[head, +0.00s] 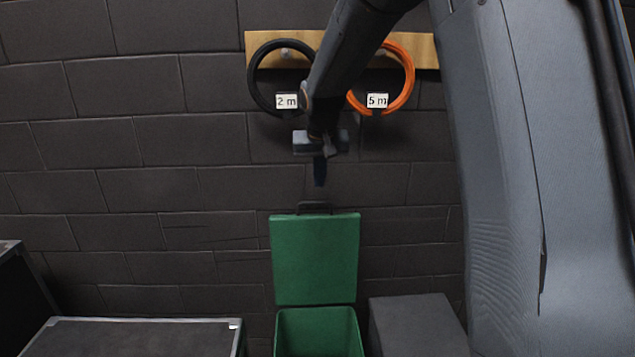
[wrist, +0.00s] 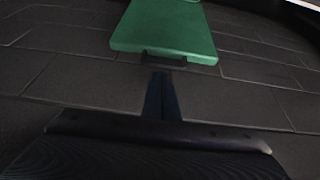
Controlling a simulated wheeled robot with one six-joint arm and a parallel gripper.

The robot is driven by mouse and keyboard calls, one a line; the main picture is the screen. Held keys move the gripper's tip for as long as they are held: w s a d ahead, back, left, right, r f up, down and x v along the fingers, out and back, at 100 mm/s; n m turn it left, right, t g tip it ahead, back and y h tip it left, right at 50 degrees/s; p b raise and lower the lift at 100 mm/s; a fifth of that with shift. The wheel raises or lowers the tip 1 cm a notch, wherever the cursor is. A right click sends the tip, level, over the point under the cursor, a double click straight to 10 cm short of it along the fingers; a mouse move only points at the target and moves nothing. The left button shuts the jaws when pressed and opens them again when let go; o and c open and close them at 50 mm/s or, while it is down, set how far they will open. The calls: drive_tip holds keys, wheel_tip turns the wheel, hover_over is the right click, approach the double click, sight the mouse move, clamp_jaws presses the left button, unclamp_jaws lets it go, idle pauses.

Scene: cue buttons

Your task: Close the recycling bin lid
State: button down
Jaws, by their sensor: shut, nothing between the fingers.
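The green recycling bin (head: 318,332) stands on the floor against the wall, cut off by the bottom of the head view. Its green lid (head: 316,258) stands open and upright, with a dark handle (head: 314,207) on its top edge. My gripper (head: 320,178) is shut and empty, pointing down just above the handle in the head view. In the wrist view my shut fingers (wrist: 162,98) point toward the handle (wrist: 164,59) and lid (wrist: 165,28). The fingers look apart from the handle; the exact depth gap is hard to tell.
A black case (head: 135,338) stands left of the bin and a grey box (head: 415,325) right of it. A wooden board (head: 428,50) holds a black coil (head: 254,92) and an orange coil (head: 409,80). The dark block wall (head: 150,160) is close behind.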

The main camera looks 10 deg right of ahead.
drive_tip(key=p+x, duration=0.1)
drive_tip(key=x, duration=0.2)
drive_tip(key=w+p+x, duration=0.1)
drive_tip(key=x, duration=0.2)
drive_tip(key=w+r+p+x, duration=0.1)
drive_tip(key=x, duration=0.2)
drive_tip(key=shift+w+f, duration=0.1)
drive_tip(key=shift+f, duration=0.2)
